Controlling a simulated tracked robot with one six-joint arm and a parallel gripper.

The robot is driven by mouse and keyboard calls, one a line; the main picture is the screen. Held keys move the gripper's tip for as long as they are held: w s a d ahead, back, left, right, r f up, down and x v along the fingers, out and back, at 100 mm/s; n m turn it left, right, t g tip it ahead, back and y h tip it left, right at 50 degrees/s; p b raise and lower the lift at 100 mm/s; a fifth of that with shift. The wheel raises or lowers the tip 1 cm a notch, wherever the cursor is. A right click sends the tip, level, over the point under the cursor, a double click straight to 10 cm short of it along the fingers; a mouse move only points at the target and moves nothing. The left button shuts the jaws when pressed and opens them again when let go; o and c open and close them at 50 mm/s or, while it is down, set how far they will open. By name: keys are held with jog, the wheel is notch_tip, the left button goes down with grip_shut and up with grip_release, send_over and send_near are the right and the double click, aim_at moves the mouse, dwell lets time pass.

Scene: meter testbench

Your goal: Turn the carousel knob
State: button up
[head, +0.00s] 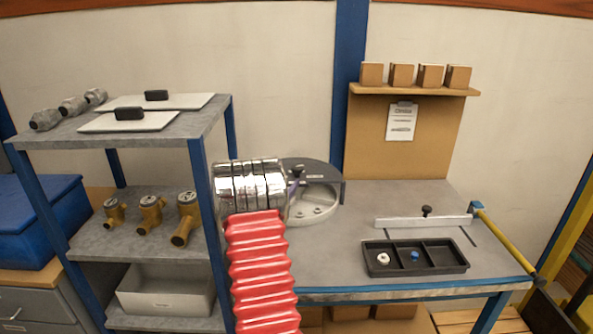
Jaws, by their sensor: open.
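The carousel (322,203) is a pale round disc with holes, partly under a dark grey curved cover (318,176), at the back left of the workbench. A small dark piece (297,171) stands at the cover's left part, just right of my arm; I cannot tell whether it is the carousel knob. My arm, with red bellows and shiny metal bands, rises in front of the carousel and hides its left side.
A shelf rack (196,150) with meters and white plates stands close left of my arm. On the bench are a black tray (452,270) with compartments, a metal bar (400,222) with a black knob, and a yellow lever (508,244).

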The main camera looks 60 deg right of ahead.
aim_at(295, 171)
jog(key=d, duration=1.2)
jog(key=shift+w, duration=0.35)
